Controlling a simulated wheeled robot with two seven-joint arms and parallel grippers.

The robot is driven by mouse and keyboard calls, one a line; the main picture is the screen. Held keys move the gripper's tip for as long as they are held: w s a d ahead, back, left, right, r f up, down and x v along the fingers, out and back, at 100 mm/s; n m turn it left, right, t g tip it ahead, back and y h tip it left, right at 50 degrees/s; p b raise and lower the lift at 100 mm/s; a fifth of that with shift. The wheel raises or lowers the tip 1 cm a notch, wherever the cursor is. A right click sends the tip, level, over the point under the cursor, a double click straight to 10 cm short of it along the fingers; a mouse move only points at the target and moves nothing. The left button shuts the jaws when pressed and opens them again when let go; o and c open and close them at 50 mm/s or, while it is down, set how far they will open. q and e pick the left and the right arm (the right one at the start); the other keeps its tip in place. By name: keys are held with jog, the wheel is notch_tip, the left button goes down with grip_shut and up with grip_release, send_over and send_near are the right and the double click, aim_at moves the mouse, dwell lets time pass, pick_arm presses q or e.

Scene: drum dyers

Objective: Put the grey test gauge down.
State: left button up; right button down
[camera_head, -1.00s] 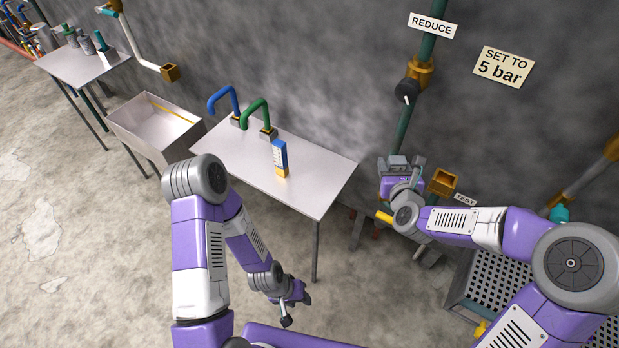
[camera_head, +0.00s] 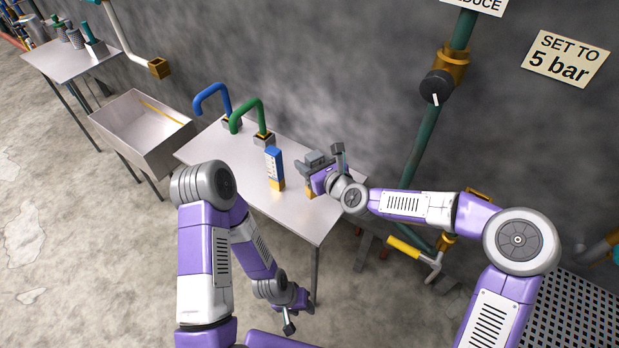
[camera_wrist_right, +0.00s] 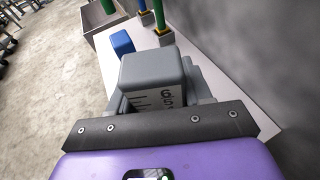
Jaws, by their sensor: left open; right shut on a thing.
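The grey test gauge (camera_wrist_right: 152,72) is a grey block with a white scale face, in my right gripper in the right wrist view. In the head view my right gripper (camera_head: 318,168) is over the right part of the steel table (camera_head: 235,175), to the right of a blue gauge. A brass-coloured piece shows below the gripper there. I cannot tell whether the grey gauge touches the table; the gripper hides much of it. My left gripper (camera_head: 291,308) is open and empty, low in front of the table.
The blue gauge (camera_head: 273,165) with a yellow base stands upright on the table. Blue (camera_head: 210,92) and green (camera_head: 247,110) bent handles stand at its back. The wall is close behind. A sink (camera_head: 140,135) is at left. The front right tabletop is clear.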

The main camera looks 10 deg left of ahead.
jog(key=shift+f+b, duration=0.65)
jog(key=shift+f, duration=1.6)
jog(key=shift+f, duration=0.15)
jog(key=shift+c, duration=2.4)
grip_release()
jog(key=shift+f, duration=0.1)
